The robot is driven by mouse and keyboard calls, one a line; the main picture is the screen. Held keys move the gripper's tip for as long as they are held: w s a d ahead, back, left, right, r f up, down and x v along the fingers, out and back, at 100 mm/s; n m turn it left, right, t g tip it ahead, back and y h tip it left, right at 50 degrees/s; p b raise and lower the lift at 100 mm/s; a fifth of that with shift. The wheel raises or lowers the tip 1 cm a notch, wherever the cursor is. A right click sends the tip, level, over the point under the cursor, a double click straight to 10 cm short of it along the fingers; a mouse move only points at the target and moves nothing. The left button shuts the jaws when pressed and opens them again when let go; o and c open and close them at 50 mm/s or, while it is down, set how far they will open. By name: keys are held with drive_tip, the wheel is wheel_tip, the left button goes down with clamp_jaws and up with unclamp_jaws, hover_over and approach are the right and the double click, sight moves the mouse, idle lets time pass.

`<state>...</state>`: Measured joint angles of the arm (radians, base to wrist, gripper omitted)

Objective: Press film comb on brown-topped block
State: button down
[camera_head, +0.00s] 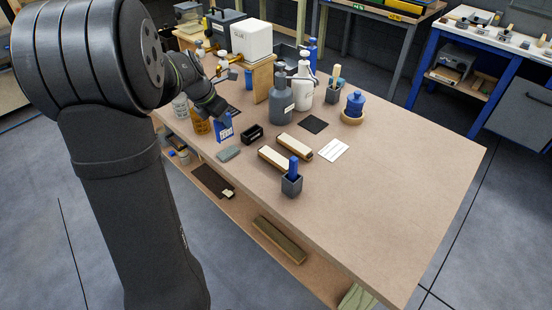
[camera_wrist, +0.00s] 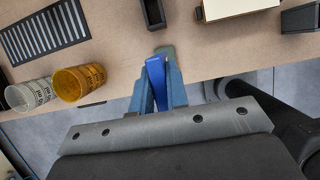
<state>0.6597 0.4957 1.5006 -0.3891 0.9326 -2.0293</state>
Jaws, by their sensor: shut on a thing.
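My gripper (camera_head: 217,110) is over the table's left part, and its fingers (camera_wrist: 157,90) point toward the table in the wrist view. It is shut on a blue film comb (camera_head: 224,128), which shows as a narrow bright blue piece (camera_wrist: 156,78) between the fingers. The comb has white markings in the head view. Two long blocks lie mid-table, right of the gripper: a nearer one (camera_head: 274,159) and a farther one (camera_head: 294,147). The farther top looks browner, but the tones are hard to separate. One block shows partly at the wrist view's top edge (camera_wrist: 238,7). The comb is apart from both.
A grey-green pad (camera_head: 229,153) and a black open box (camera_head: 252,134) lie close to the comb. An orange cup (camera_wrist: 80,83) and a clear cup (camera_wrist: 28,94) stand left. A dark holder (camera_head: 291,185) is near the front edge. Bottles stand behind; the table's right is clear.

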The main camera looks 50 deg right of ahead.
drive_tip(key=s+d+m+g, duration=0.3)
drive_tip(key=s+d+m, duration=0.1)
drive_tip(key=s+m, duration=0.25)
drive_tip(key=m+g+y, duration=0.2)
drive_tip(key=m+y, duration=0.3)
drive_tip(key=m, duration=0.7)
hover_over(276, 158)
drive_tip(key=shift+f+n, duration=0.25)
drive_tip(key=shift+f, duration=1.15)
drive_tip(key=shift+f, duration=0.6)
idle(0.4)
drive_tip(key=shift+r, duration=0.1)
wheel_tip(276, 158, up, 6)
drive_tip(key=shift+f, duration=0.1)
idle(0.5)
drive_tip(key=shift+w, duration=0.1)
